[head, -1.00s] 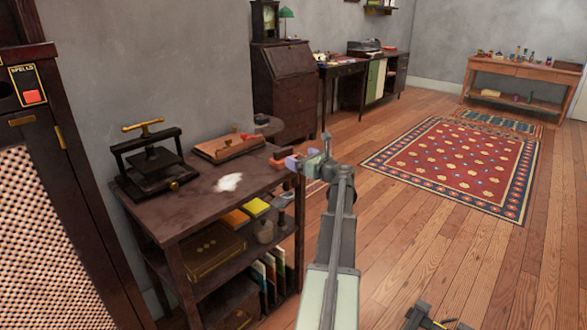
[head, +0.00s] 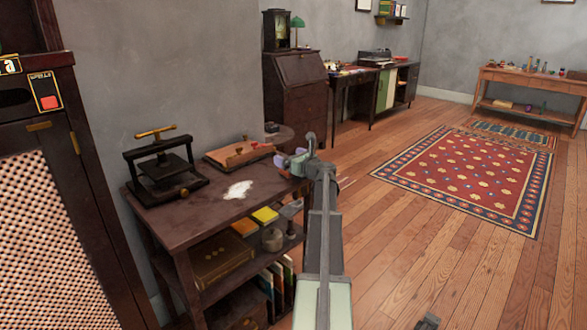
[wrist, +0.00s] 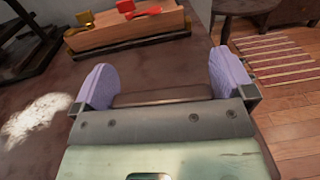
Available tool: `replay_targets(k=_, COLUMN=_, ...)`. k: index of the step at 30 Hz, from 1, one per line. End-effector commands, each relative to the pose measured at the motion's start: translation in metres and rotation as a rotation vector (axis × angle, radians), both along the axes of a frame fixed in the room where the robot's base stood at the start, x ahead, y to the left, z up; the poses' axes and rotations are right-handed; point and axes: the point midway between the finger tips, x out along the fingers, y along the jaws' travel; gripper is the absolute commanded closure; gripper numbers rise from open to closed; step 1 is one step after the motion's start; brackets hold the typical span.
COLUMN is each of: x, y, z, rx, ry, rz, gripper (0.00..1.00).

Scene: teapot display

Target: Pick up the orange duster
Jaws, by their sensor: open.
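An orange folded cloth (head: 243,228), which looks like the orange duster, lies on the shelf under the top of the dark wooden table (head: 190,222). It sits left of a yellow folded cloth (head: 265,215). My gripper (head: 290,160) is at the right back corner of the table top, higher than the orange cloth and to its right. In the wrist view its two purple fingers (wrist: 162,75) are spread apart with nothing held between them. The orange cloth does not show in the wrist view.
A black press (head: 165,168) and a wooden box with red and yellow parts (head: 238,153) stand on the table, beside a white powdery patch (head: 237,190). A grey pot (head: 272,238) stands on the shelf near the cloths. Open floor lies right, with a red rug (head: 465,180).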

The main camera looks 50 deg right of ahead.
Motion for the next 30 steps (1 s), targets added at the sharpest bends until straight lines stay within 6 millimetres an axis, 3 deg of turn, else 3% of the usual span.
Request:
replay_targets(k=2, x=-0.001, y=0.0, z=0.0, rx=0.0, ry=0.0, rz=0.0, gripper=0.0)
replay_targets(k=9, x=-0.001, y=0.0, z=0.0, rx=0.0, ry=0.0, rz=0.0, gripper=0.34)
replay_targets(k=17, x=-0.001, y=0.0, z=0.002, rx=0.0, ry=0.0, rz=0.001, gripper=0.34)
replay_targets(k=22, x=-0.001, y=0.0, z=0.014, rx=0.0, ry=0.0, rz=0.001, gripper=0.34)
replay_targets(k=26, x=-0.001, y=0.0, z=0.035, rx=0.0, ry=0.0, rz=0.001, gripper=0.34)
replay_targets(k=30, x=-0.001, y=0.0, z=0.074, rx=0.0, ry=0.0, rz=0.001, gripper=0.34)
